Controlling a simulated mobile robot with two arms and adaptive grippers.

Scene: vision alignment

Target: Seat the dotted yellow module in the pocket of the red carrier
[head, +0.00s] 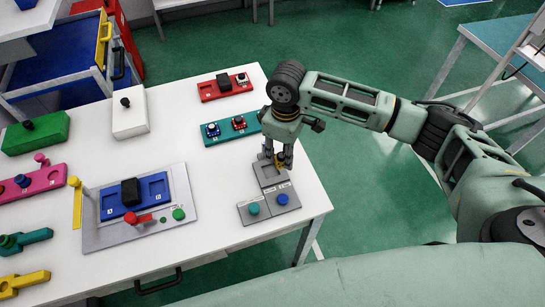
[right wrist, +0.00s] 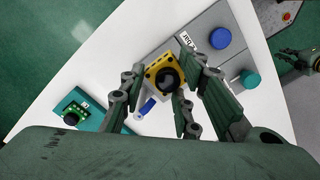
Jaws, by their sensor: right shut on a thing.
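The yellow module (right wrist: 165,75) has a round black knob on top and sits between the fingers of my right gripper (right wrist: 160,82), which is shut on it. In the head view my right gripper (head: 281,160) points down at the far end of the grey stepped fixture (head: 268,183), with a bit of yellow showing between its fingers. I cannot tell whether the module touches the fixture. The red carrier (head: 208,93) lies at the table's back right, apart from the gripper. It holds a black block (head: 223,81) and a small pale module (head: 242,78).
The grey fixture bears blue (head: 282,198) and teal (head: 253,209) buttons. The teal carrier (head: 215,140) with two modules lies between it and the red carrier. A blue carrier (head: 155,203) sits left. A green part, possibly my left gripper (right wrist: 300,60), shows at the wrist view's right edge.

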